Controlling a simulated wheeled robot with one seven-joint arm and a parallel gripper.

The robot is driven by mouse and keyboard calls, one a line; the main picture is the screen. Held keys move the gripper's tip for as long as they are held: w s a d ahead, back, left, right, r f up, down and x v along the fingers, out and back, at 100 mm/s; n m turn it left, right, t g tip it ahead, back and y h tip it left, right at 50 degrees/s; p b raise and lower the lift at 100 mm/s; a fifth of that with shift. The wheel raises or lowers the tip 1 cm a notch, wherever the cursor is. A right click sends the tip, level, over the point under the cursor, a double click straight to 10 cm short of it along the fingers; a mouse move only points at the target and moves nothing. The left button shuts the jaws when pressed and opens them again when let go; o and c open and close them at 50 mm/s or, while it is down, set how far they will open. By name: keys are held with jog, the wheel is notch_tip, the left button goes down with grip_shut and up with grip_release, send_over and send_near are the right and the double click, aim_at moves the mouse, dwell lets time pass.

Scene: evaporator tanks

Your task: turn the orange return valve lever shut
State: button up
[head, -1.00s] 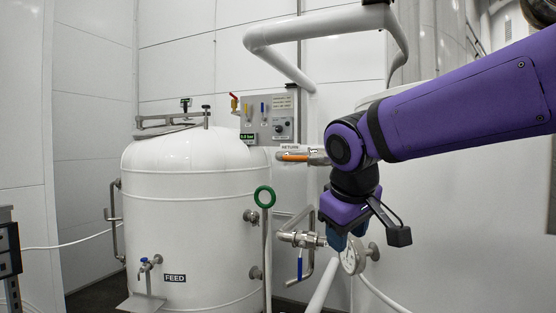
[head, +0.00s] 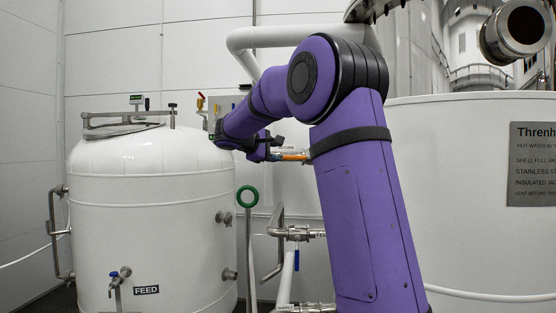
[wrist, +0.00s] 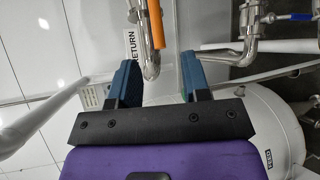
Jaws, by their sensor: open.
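The orange return valve lever (head: 291,155) lies roughly level along its steel pipe in the head view, left of my purple arm. In the wrist view the orange lever (wrist: 160,22) shows at the top, beside the steel pipe (wrist: 150,55) and the RETURN label (wrist: 133,42). My gripper (wrist: 159,62) is open, with its two blue fingers apart. The pipe end shows between the fingers, and the lever is beyond their tips. In the head view my gripper (head: 274,149) is just left of the lever, partly hidden by my wrist.
The white FEED tank (head: 150,215) stands at left. Below the lever are a blue-handled valve (head: 297,260) and a green ring on a rod (head: 247,196). A white overhead pipe (head: 240,50) and a large white tank (head: 470,220) are near my arm.

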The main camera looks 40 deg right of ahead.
aim_at(291, 157)
jog(key=x, duration=1.1)
jog(key=shift+w+r, duration=0.2)
jog(key=shift+w, duration=0.05)
jog(key=shift+c, duration=0.3)
grip_shut()
